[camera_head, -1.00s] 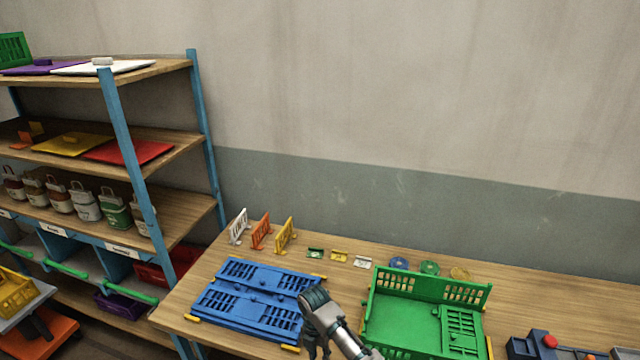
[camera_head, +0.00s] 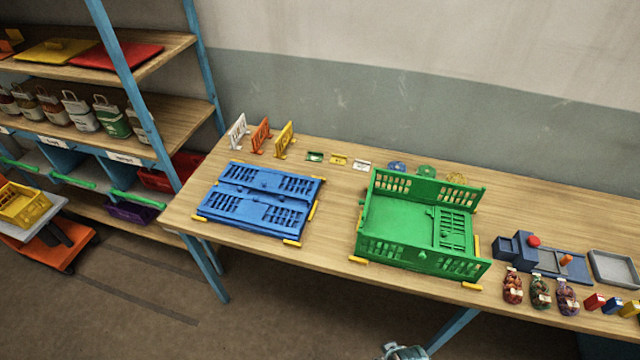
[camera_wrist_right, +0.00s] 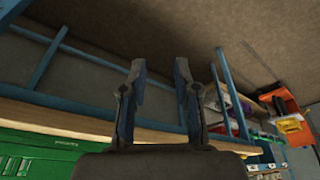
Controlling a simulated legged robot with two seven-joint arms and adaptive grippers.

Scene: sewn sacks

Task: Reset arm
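My right gripper (camera_wrist_right: 158,85) is open in the right wrist view, its two fingers apart with nothing between them. A small part of what appears to be my right arm shows at the bottom edge of the head view, below the table's front edge. My left gripper is not in view. A blue flat-folded crate (camera_head: 262,203) lies on the wooden table (camera_head: 330,225). A green crate (camera_head: 400,222) stands to its right with its walls partly up; it also shows in the right wrist view (camera_wrist_right: 40,150).
Small patterned sacks (camera_head: 540,291) lie at the table's right front, by a blue device (camera_head: 545,258) and a grey tray (camera_head: 612,268). Upright panels (camera_head: 261,136) stand at the back left. A blue-post shelf (camera_head: 125,75) stands left. Floor (camera_head: 150,300) in front is clear.

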